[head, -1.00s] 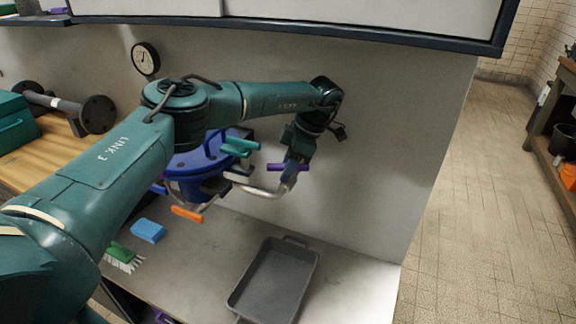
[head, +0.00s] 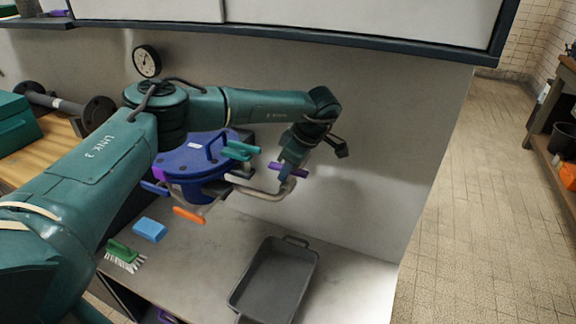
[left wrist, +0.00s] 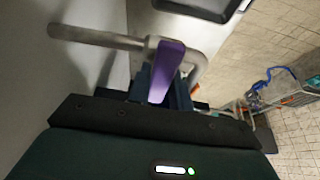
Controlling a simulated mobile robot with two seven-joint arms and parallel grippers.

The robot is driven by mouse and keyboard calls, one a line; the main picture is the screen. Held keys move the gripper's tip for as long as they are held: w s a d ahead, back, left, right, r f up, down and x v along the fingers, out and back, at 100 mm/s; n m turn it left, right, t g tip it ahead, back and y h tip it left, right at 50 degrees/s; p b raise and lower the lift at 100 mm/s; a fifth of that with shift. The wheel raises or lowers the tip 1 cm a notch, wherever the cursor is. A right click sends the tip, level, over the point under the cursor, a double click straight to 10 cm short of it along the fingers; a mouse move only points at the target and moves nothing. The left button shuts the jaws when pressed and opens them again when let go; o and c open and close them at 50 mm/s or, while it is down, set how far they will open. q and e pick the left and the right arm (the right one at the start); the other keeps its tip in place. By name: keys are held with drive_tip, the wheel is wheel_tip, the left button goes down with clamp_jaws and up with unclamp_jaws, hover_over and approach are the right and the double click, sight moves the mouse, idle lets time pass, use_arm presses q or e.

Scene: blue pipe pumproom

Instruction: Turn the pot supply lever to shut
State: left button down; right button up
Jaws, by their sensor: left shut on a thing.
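A purple lever (head: 301,173) sits on a bent grey pipe (head: 262,192) that comes out to the right of the blue pot (head: 190,160). My left gripper (head: 287,171) is at this lever, shut on it. In the left wrist view the purple lever (left wrist: 166,68) stands between the dark fingers of my left gripper (left wrist: 163,93), with the pipe (left wrist: 95,37) behind it. The head view shows no label to tell which lever is the pot supply. A teal lever (head: 238,151) and an orange lever (head: 188,215) are near the pot. My right gripper is not in view.
A grey tray (head: 272,280) lies on the counter below the pipe. A blue sponge (head: 150,229) and a green brush (head: 122,254) lie at left. A cabinet (head: 350,20) overhangs the wall. Floor is open at right.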

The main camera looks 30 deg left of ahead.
sight(300, 171)
use_arm(q)
drive_tip(key=c, duration=1.3)
unclamp_jaws()
drive_tip(key=shift+r, duration=0.15)
drive_tip(key=b+v, duration=0.1)
drive_tip(key=v, duration=0.6)
drive_tip(key=shift+d+r, duration=0.1)
drive_tip(key=shift+d, duration=0.05)
drive_tip(key=shift+d, duration=0.1)
